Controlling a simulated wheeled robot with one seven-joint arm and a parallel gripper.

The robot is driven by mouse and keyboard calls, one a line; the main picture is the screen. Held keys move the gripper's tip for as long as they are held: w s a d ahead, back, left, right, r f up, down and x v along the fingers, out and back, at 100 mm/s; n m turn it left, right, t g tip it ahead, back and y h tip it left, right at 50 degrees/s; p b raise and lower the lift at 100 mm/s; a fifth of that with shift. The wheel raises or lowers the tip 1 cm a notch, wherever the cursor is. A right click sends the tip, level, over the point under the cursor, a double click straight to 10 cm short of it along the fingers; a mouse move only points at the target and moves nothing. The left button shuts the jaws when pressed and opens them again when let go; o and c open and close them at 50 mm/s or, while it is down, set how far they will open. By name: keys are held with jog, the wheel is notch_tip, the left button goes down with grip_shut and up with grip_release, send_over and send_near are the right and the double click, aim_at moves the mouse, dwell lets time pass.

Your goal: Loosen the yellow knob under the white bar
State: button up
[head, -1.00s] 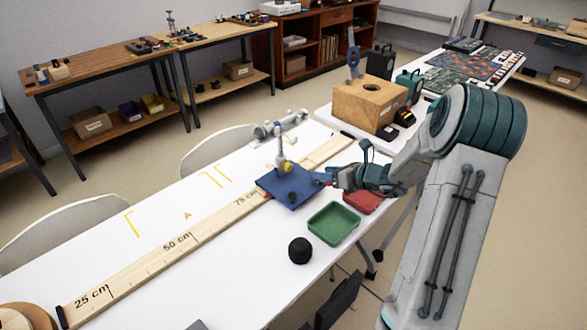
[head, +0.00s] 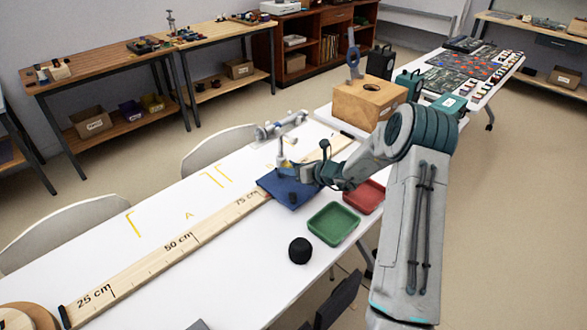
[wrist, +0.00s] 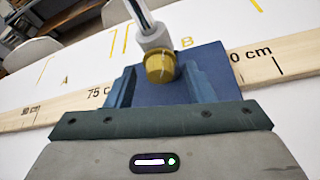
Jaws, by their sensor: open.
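The yellow knob (wrist: 160,67) sits below a white bar-like part (wrist: 154,37) in the wrist view. A grey rod (wrist: 138,12) rises from that part. My gripper (wrist: 158,80) is open, with one blue finger on each side of the knob. I cannot tell whether either finger touches it. Behind them is a dark blue plate (wrist: 215,65).
A green tray (head: 333,241), a red tray (head: 377,190) and a black round object (head: 300,251) are near the table's front edge. A long wooden ruler (head: 150,250) runs along the table by the plate. A wooden box (head: 350,106) stands behind my arm.

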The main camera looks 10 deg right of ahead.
jog(key=c, duration=1)
jog(key=shift+f+b, duration=0.15)
jog(key=shift+b, duration=0.35)
jog(key=shift+f+b, duration=0.1)
jog(key=shift+b, duration=0.45)
jog(key=shift+a+n+b, duration=0.1)
jog(key=shift+n+b, duration=0.3)
jog(key=shift+b, duration=0.25)
jog(key=shift+r+h, duration=0.25)
jog(key=shift+h, duration=0.05)
jog(key=o, duration=1)
